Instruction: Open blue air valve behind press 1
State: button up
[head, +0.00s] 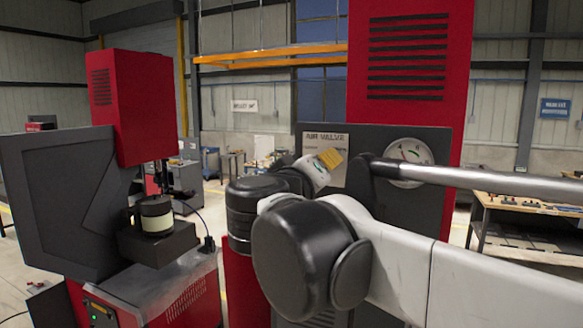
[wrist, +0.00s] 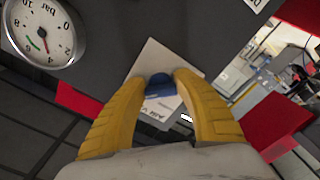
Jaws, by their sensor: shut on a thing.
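The blue air valve (wrist: 160,88) shows in the wrist view between the yellow fingers of my gripper (wrist: 164,78). The fingers touch it from both sides and are shut on it. The valve sits in front of a pale label plate (wrist: 150,58), partly hidden by the fingers. In the head view my gripper (head: 330,158) is at the "AIR VALVE" plate (head: 312,137) on the dark panel of the red press. The valve is hidden there. Its handle direction is hard to tell.
A round pressure gauge (head: 408,161) is right of the plate, behind my arm; it also shows in the wrist view (wrist: 42,34). Another red and grey machine (head: 140,105) stands at the left. A workbench (head: 530,205) with parts is at the right.

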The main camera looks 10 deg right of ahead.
dwell(0.3)
jog(key=o, duration=1.2)
jog(key=shift+s, duration=0.1)
jog(key=v, duration=1.2)
jog(key=shift+f, duration=0.1)
